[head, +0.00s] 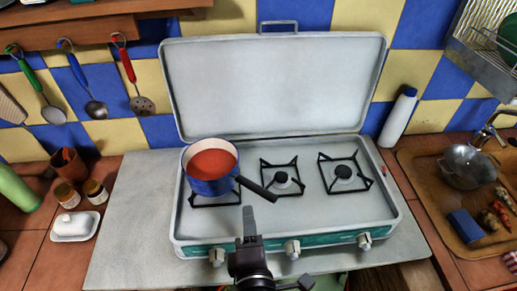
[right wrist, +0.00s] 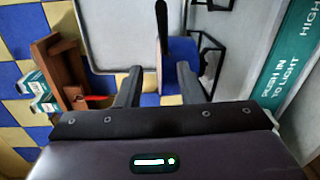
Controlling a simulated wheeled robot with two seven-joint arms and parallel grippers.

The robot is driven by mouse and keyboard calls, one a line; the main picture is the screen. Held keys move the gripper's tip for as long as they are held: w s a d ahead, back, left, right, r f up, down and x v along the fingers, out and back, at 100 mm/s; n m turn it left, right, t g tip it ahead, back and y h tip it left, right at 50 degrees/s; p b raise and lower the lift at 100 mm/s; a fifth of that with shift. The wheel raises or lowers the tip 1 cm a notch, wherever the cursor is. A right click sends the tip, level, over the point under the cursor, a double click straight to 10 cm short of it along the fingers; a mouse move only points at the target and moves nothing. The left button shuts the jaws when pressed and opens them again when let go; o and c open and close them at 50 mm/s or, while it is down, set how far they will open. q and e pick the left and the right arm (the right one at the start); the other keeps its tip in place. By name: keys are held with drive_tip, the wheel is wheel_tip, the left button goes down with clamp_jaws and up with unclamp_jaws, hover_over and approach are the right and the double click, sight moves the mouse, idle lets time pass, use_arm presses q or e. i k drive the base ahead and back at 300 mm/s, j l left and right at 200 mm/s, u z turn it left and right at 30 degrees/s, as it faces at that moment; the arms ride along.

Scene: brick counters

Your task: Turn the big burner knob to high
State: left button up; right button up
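A grey camp stove (head: 240,228) with a raised lid stands on the counter. Its green front panel carries three pale knobs: left (head: 217,257), middle (head: 292,248) and right (head: 364,241). Which one serves the big burner is not clear. My right gripper (head: 249,212) is in front of and above the panel, between the left and middle knobs, touching neither as far as I can see. In the right wrist view its fingers (right wrist: 160,88) are apart with nothing gripped. That view shows the panel (right wrist: 283,70) reading "PUSH IN TO LIGHT" and "HIGH", but no knob. My left gripper is not in view.
A blue pot (head: 207,185) of red food sits on the left burner, its dark handle (head: 258,190) pointing toward the front right. The middle burner (head: 283,178) and right burner (head: 344,173) are bare. A white bottle (head: 398,118) and wooden tray (head: 425,190) are at right.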

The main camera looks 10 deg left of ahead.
sight(215, 253)
drive_tip(key=k+l, duration=0.15)
drive_tip(key=k, duration=0.35)
drive_tip(key=k+l, duration=0.15)
drive_tip(key=k, duration=0.35)
